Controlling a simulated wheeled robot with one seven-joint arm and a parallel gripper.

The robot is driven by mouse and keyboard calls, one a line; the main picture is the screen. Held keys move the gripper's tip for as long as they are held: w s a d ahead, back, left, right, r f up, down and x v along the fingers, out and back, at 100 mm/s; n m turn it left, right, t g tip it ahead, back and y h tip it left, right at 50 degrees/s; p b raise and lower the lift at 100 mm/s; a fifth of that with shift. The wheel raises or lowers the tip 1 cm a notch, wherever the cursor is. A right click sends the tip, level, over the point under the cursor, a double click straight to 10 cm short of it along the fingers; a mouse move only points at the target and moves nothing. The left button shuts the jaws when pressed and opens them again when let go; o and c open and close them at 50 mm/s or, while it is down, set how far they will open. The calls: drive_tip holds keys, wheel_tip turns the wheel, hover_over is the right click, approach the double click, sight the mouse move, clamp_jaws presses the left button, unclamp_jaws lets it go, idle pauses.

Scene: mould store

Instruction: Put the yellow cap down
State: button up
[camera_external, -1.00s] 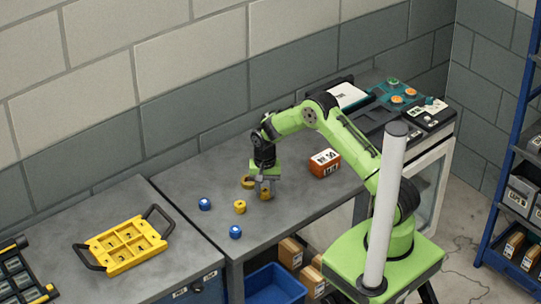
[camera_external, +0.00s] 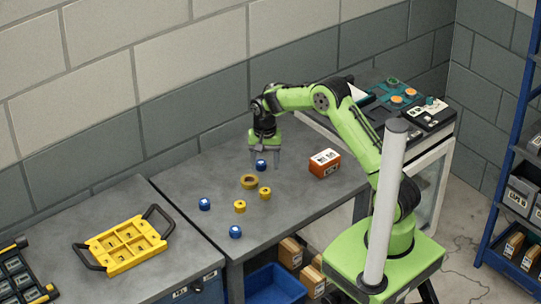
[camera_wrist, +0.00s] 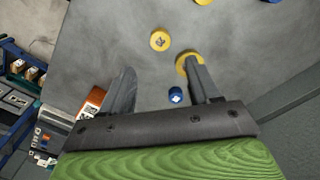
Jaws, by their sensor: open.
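A yellow cap (camera_external: 265,193) lies on the grey bench, apart from my gripper; it also shows in the wrist view (camera_wrist: 160,41). A second yellow cap (camera_external: 239,206) lies to its left. A wider yellow ring-like piece (camera_external: 249,181) lies behind them; in the wrist view a finger partly covers it (camera_wrist: 183,66). My gripper (camera_external: 265,161) is open and empty, fingers pointing down, behind the yellow caps. A blue cap (camera_external: 261,165) appears between its spread fingers and in the wrist view (camera_wrist: 176,95); I cannot tell the height gap.
Two more blue caps (camera_external: 204,204) (camera_external: 235,231) lie at the left and front. An orange box (camera_external: 325,163) stands right of my gripper. A yellow divided tray (camera_external: 126,245) with black handles sits on the left bench. The wall runs close behind the bench.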

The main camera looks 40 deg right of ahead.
drive_tip(key=shift+r, duration=0.55)
drive_tip(key=s+d+r+n+t, duration=0.1)
drive_tip(key=s+d+r+n, duration=0.1)
drive_tip(key=s+r, duration=0.5)
drive_tip(key=s+d+r+n+t, duration=0.25)
drive_tip(key=s+r, duration=0.35)
drive_tip(key=r, duration=0.3)
drive_tip(key=s+d+r+n+t, duration=0.1)
drive_tip(key=s, duration=0.7)
drive_tip(key=s+d+n+t, duration=0.1)
drive_tip(key=s+n, duration=0.1)
drive_tip(key=s, duration=0.7)
drive_tip(key=shift+s+d+r, duration=0.25)
drive_tip(key=shift+d+r, duration=0.05)
drive_tip(key=shift+r, duration=0.05)
drive_tip(key=shift+o, duration=0.6)
